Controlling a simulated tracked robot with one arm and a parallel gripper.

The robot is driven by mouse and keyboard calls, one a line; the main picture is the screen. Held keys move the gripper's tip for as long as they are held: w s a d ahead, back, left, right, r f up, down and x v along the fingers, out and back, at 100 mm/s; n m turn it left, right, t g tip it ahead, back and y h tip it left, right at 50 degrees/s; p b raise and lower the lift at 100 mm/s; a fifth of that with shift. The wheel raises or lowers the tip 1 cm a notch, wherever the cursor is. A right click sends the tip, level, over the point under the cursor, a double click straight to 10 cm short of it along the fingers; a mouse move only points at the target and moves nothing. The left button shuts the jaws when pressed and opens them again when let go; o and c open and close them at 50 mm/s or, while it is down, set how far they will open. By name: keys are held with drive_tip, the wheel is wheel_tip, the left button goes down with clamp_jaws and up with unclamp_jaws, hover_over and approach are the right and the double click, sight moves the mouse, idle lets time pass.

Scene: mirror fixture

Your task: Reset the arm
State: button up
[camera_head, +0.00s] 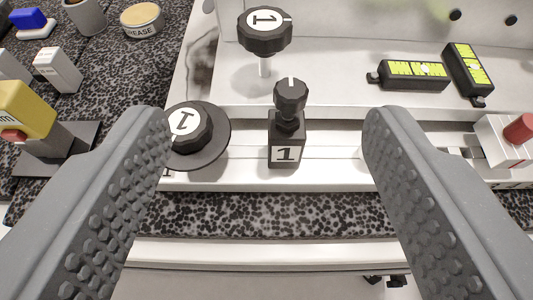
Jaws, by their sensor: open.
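My gripper (270,140) reaches in from the bottom of the view with its two grey, dimpled fingers wide apart. Nothing is between the finger pads in contact with them. Beyond the gap stands a black block marked 1 (286,150) with a black knob (291,96) on top. A round black dial marked 1 (190,128) is beside the left fingertip, partly behind it. Another black knob marked 1 (265,31) stands on a thin post farther back.
Two black and yellow-green levels (413,75) (469,72) lie on the white fixture at right. A white block with a red button (519,129) is at the right edge. A yellow block (27,108), a grease tin (142,20) and small blocks are at left on the speckled surface.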

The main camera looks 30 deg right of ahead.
idle(0.3)
drive_tip(key=w+a+r+n+t+y, duration=0.1)
drive_tip(key=w+a+r+n, duration=0.15)
drive_tip(key=a+r, duration=0.75)
drive_tip(key=w+a+r+n+t+y, duration=0.15)
drive_tip(key=w+a+r, duration=0.35)
drive_tip(key=r, duration=0.9)
drive_tip(key=s+a+r+n+y, duration=0.1)
drive_tip(key=s+a+r+y, duration=0.1)
drive_tip(key=s+a+r, duration=0.2)
drive_tip(key=s+a+r+n+t+y, duration=0.1)
drive_tip(key=s+a+r, duration=0.4)
drive_tip(key=a+r, duration=0.5)
wheel_tip(320, 180, up, 4)
drive_tip(key=shift+s+a+y, duration=0.3)
drive_tip(key=shift+y, duration=0.45)
drive_tip(key=shift+d+t, duration=0.15)
drive_tip(key=shift+t, duration=0.1)
